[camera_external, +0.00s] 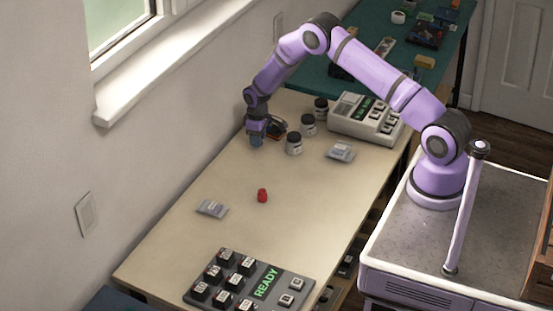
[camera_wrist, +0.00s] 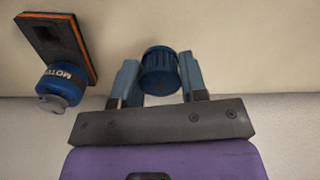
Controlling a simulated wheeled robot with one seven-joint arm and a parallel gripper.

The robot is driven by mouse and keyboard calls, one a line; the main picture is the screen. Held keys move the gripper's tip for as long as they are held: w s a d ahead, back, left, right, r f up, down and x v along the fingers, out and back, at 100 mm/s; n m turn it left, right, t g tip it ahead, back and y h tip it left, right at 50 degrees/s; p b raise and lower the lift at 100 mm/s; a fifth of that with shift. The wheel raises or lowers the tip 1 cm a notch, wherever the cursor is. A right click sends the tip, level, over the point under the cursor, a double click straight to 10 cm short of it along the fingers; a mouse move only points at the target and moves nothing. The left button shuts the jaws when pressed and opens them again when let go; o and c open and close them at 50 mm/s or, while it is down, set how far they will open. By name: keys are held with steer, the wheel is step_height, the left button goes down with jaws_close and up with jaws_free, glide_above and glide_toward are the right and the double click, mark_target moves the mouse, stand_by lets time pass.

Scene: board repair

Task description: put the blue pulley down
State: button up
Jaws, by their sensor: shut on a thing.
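The blue pulley (camera_wrist: 160,70) is a small ribbed dark-blue cylinder in the wrist view. It sits between the two fingers of my gripper (camera_wrist: 160,78), which is shut on it. In the external view my gripper (camera_external: 256,140) points down at the far left part of the beige table (camera_external: 180,243), near the wall. The pulley is too small to make out clearly there. Whether it touches the table top I cannot tell.
A blue motor (camera_wrist: 60,88) on a dark, orange-edged plate (camera_wrist: 62,42) is close to the left in the wrist view. Several dark-lidded jars (camera_external: 294,144) stand right of my gripper. A red piece (camera_external: 262,196) and a grey packet (camera_external: 212,208) lie nearer, with bare table around them.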

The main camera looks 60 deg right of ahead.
mark_target(255, 151)
steer(key=shift+w+d, duration=0.1)
steer(key=shift+w, duration=0.3)
steer(key=shift+w+f, duration=0.15)
steer(key=shift+f, duration=1.65)
steer(key=shift+f, duration=0.1)
steer(key=o, duration=0.9)
steer(key=shift+o, duration=0.2)
